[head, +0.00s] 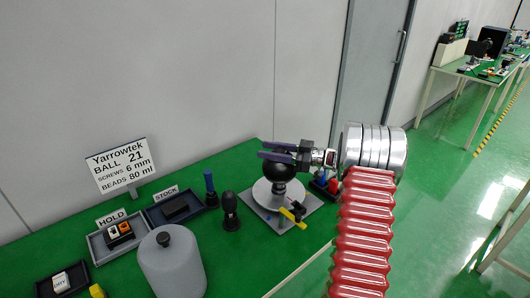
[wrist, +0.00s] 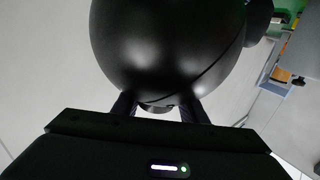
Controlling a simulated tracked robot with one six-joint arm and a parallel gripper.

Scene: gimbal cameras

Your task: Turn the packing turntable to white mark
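The turntable is a pale round disc (head: 264,193) on a grey square plate (head: 256,212) on the green bench. A yellow piece (head: 293,217) with black parts sits at the disc's near right edge. A round black ball (head: 284,174) stands over the disc; the ball (wrist: 165,45) fills the top middle of the wrist view. My gripper (head: 269,151) reaches in from the right at the ball's top, its two purple fingers apart. In the wrist view the ball hides the finger ends, so a grip on it cannot be told. I cannot make out a white mark.
A black-knobbed grey canister (head: 172,268) stands at the front. A dark upright tool (head: 231,212) and a blue-handled one (head: 210,189) stand left of the turntable. HOLD (head: 97,251) and STOCK (head: 157,222) trays and a sign (head: 121,166) are further left. Small red and blue items (head: 328,184) sit right.

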